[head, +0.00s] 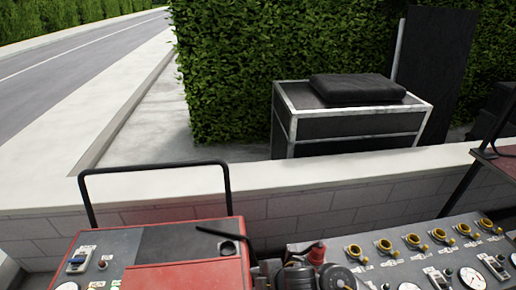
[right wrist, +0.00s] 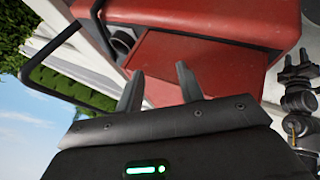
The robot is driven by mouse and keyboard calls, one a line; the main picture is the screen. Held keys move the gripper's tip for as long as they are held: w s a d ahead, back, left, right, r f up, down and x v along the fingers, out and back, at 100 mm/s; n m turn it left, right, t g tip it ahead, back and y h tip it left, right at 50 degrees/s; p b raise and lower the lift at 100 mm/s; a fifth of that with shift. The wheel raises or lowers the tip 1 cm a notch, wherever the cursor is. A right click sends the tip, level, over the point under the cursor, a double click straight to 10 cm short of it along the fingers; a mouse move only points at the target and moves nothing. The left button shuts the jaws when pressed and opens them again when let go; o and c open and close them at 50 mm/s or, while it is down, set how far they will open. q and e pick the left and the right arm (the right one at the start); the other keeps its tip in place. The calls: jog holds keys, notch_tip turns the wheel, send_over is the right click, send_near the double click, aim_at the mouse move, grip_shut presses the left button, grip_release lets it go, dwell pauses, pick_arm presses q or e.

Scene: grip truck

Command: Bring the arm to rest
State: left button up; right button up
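My right gripper (right wrist: 159,82) shows in the right wrist view. Its two dark fingers stand apart with nothing between them. Beyond them is a red machine housing (right wrist: 215,25), which fills the upper part of that view; I cannot tell the exact distance. In the head view the same red housing (head: 190,275) is at the bottom left, with a black handle bar (head: 155,167) over it. Dark mechanical parts (head: 298,277) show at the bottom middle; I cannot clearly tell my gripper among them. I cannot make out my left gripper in either view.
A control panel (head: 410,262) with several yellow knobs and gauges is at the bottom right. A low pale wall (head: 300,177) runs behind. Beyond it are a black case (head: 350,125) with a dark cushion (head: 357,88), a hedge (head: 225,70) and a road (head: 60,75).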

jog(key=s+d+m+g+h, duration=0.1)
jog(key=s+d+m+h, duration=0.2)
jog(key=s+d+m, duration=0.8)
jog(key=s+d+m+g+h, duration=0.1)
jog(key=s+d+m+h, duration=0.2)
jog(key=s+d+m, duration=0.85)
notch_tip(320, 180, down, 26)
jog(key=w+d+n, duration=0.1)
jog(key=d+n, duration=0.1)
jog(key=n, duration=0.2)
jog(key=s+d+f+g, duration=0.2)
jog(key=s+d+f, duration=0.1)
jog(key=s+f, duration=1.2)
jog(key=shift+s, duration=0.4)
